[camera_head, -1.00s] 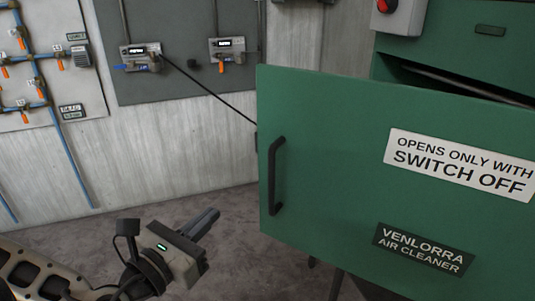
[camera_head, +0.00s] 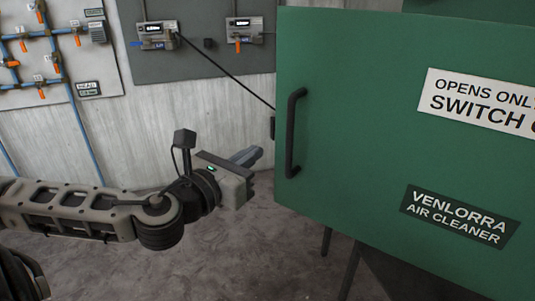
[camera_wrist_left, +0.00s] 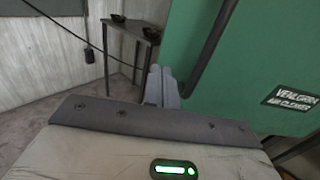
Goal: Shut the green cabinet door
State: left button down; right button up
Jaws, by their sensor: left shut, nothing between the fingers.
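The green cabinet door (camera_head: 350,120) stands ajar and fills the right side of the head view. It bears a white "switch off" sign (camera_head: 470,100) and a dark Venlorra label (camera_head: 460,216). Its black bar handle (camera_head: 293,133) is upright near the door's left edge. My left gripper (camera_head: 250,154) is shut and empty, a little left of the handle and apart from it. In the left wrist view its fingers (camera_wrist_left: 161,86) point forward beside the green door (camera_wrist_left: 255,60), with the handle (camera_wrist_left: 212,45) to their right. My right gripper is not in view.
A small dark table (camera_wrist_left: 133,30) with bowl-like items stands behind the door's edge. A black cable (camera_head: 220,76) runs from a wall panel (camera_head: 192,61) toward the door. Blue pipes (camera_head: 70,90) line the left wall. The floor (camera_head: 250,255) below the gripper is clear.

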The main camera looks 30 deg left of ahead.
aim_at(277, 138)
pick_arm(q)
jog(key=w, duration=0.3)
jog(key=shift+w+d+r, duration=0.2)
jog(key=shift+w+p, duration=0.3)
jog(key=shift+w, duration=0.45)
jog(key=shift+w+f, duration=0.15)
jog(key=shift+w, duration=0.1)
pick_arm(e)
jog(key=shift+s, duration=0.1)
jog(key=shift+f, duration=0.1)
